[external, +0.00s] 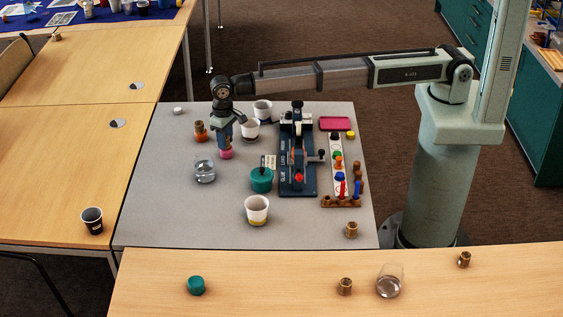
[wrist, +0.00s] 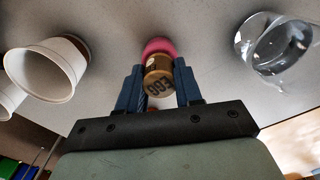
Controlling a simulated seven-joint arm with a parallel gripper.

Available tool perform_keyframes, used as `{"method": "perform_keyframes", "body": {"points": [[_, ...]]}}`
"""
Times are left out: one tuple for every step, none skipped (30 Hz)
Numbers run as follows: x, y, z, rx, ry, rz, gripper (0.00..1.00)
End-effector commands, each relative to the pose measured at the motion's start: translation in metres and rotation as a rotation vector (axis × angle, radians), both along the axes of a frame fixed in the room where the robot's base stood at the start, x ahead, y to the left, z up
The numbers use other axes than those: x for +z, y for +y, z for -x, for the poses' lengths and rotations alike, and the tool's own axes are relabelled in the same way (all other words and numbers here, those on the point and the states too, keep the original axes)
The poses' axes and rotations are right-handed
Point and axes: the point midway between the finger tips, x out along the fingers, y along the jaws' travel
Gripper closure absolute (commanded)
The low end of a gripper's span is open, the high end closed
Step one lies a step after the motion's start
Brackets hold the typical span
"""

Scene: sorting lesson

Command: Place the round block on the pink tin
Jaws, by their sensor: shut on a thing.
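My gripper (external: 225,146) points down over the left part of the grey table. In the wrist view its two blue fingers (wrist: 158,85) are shut on a tan round block (wrist: 159,77) with dark lettering on it. The pink tin (external: 226,155) is directly below the fingertips, and it also shows past the block in the wrist view (wrist: 158,46). The block lines up closely with the tin. I cannot tell whether the block touches it. In the external view the fingers mostly hide the block.
A glass of clear liquid (external: 204,171) stands close by at the front left. White cups (external: 251,130) (external: 263,107) are close behind at the right. A brown-orange object (external: 200,131) is at the left. A teal pot (external: 261,181) and a dark blue device (external: 298,180) stand to the right.

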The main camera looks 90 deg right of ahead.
Motion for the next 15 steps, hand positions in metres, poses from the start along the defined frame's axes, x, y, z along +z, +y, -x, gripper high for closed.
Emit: {"method": "perform_keyframes", "body": {"points": [[0.0002,0.0,0.0,0.0,0.0,0.0,0.94],[0.0002,0.0,0.0,0.0,0.0,0.0,0.94],[0.0001,0.0,0.0,0.0,0.0,0.0,0.94],[-0.0003,0.0,0.0,0.0,0.0,0.0,0.94],[-0.0008,0.0,0.0,0.0,0.0,0.0,0.94],[-0.0018,0.0,0.0,0.0,0.0,0.0,0.94],[-0.0025,0.0,0.0,0.0,0.0,0.0,0.94],[-0.0033,0.0,0.0,0.0,0.0,0.0,0.94],[-0.0028,0.0,-0.0001,0.0,0.0,0.0,0.62],[-0.0027,0.0,-0.0001,0.0,0.0,0.0,0.59],[-0.0027,0.0,-0.0001,0.0,0.0,0.0,0.56],[-0.0027,0.0,-0.0001,0.0,0.0,0.0,0.52],[-0.0027,0.0,-0.0001,0.0,0.0,0.0,0.49],[-0.0027,0.0,0.0,0.0,0.0,0.0,0.46],[-0.0027,0.0,0.0,0.0,0.0,0.0,0.42]]}}
